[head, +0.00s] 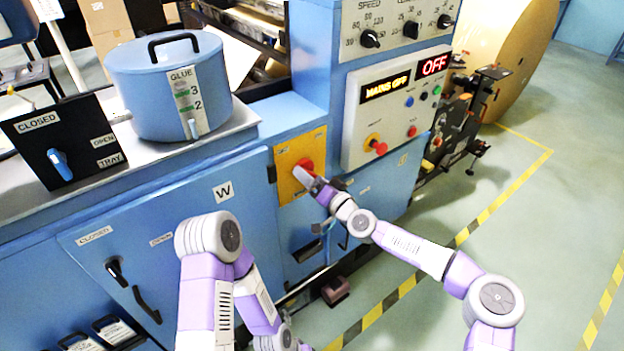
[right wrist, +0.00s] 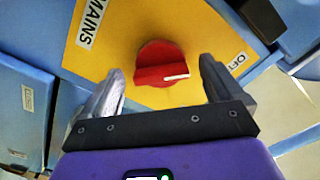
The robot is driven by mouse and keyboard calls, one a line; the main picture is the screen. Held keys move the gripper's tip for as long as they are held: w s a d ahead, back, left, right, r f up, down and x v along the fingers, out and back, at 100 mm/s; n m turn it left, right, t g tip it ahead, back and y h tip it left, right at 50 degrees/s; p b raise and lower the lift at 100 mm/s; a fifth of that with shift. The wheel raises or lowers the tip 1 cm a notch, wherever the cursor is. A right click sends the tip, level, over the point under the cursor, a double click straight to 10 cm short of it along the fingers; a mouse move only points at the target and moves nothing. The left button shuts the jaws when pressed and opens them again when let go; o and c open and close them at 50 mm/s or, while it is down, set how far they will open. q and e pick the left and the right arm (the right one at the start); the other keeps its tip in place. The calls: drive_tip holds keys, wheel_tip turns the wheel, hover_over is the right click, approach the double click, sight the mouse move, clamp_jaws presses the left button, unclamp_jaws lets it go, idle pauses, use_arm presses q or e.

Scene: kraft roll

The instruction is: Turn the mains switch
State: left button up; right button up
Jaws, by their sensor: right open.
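The mains switch is a red rotary knob (head: 304,166) on a yellow plate (head: 287,187) on the blue machine front. In the right wrist view the red knob (right wrist: 160,52) shows a white pointer line facing right, towards the OFF label (right wrist: 238,63). A MAINS label (right wrist: 92,23) is at upper left. My right gripper (head: 310,178) is at the knob in the head view. In the right wrist view its open fingers (right wrist: 161,68) stand either side of the knob, with gaps showing. My left arm shows at lower centre; its gripper is not visible.
A grey control panel (head: 398,110) right of the knob has displays reading MAINS OFF (head: 385,88) and OFF (head: 433,65). A blue glue pot (head: 150,95) stands on the counter at left. Cabinet doors with handles lie below. Open floor with striped tape (head: 500,195) is at right.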

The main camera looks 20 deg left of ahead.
drive_tip(key=shift+c, duration=0.4)
drive_tip(key=c, duration=1)
drive_tip(key=shift+o, duration=0.2)
drive_tip(key=shift+a+r+m+b, duration=0.15)
drive_tip(key=shift+m+b, duration=1.9)
drive_tip(key=shift+m, duration=2.4)
drive_tip(key=shift+d+r+m+b, duration=0.1)
drive_tip(key=shift+r+m+b, duration=0.15)
drive_tip(key=shift+m+b, duration=3)
drive_tip(key=m+p, duration=0.2)
drive_tip(key=shift+m, duration=0.4)
drive_tip(key=o, duration=1)
